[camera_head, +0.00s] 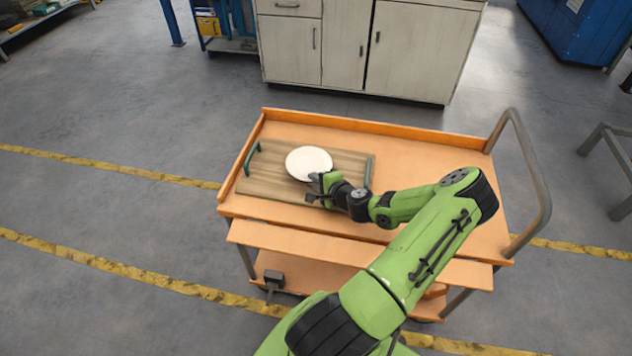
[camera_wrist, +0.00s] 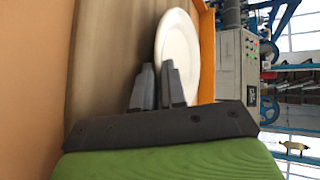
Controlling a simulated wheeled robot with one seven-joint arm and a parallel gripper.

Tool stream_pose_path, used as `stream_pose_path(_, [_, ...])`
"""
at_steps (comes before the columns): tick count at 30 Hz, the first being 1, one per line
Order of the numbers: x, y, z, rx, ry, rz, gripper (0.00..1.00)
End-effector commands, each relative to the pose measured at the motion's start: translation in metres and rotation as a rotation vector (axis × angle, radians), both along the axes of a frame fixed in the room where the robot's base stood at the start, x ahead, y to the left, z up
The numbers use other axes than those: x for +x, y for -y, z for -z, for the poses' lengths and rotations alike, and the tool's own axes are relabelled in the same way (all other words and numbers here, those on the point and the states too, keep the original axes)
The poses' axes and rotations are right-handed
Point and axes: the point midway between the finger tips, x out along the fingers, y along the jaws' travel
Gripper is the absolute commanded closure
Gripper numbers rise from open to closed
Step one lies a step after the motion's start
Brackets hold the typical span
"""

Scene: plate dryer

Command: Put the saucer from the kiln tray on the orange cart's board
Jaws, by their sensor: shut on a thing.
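The white saucer (camera_head: 309,162) is over the wooden board (camera_head: 268,187) of the orange cart (camera_head: 425,150), level or nearly so. It also shows in the wrist view (camera_wrist: 179,48), with the board's bare wood (camera_wrist: 110,50) beside it. My gripper (camera_head: 316,189) is at the saucer's near edge and shut on its rim. In the wrist view my two fingers (camera_wrist: 158,82) reach the rim, and one finger hides part of it. I cannot tell whether the saucer's underside touches the board.
The board has green end handles (camera_head: 250,158). The cart has a raised orange back edge (camera_head: 375,126) and a grey push handle (camera_head: 528,170) at the right. The cart top right of the board is bare. Pale cabinets (camera_head: 365,45) stand behind.

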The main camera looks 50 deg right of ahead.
Motion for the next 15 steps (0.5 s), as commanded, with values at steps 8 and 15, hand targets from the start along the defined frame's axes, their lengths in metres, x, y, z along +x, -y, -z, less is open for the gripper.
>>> stream_pose_path(8, [0.0001, -0.0003, 0.0009, 0.001, -0.001, -0.001, 0.78])
stream_pose_path(15, [0.0002, -0.0003, 0.0004, 0.001, -0.001, -0.001, 0.78])
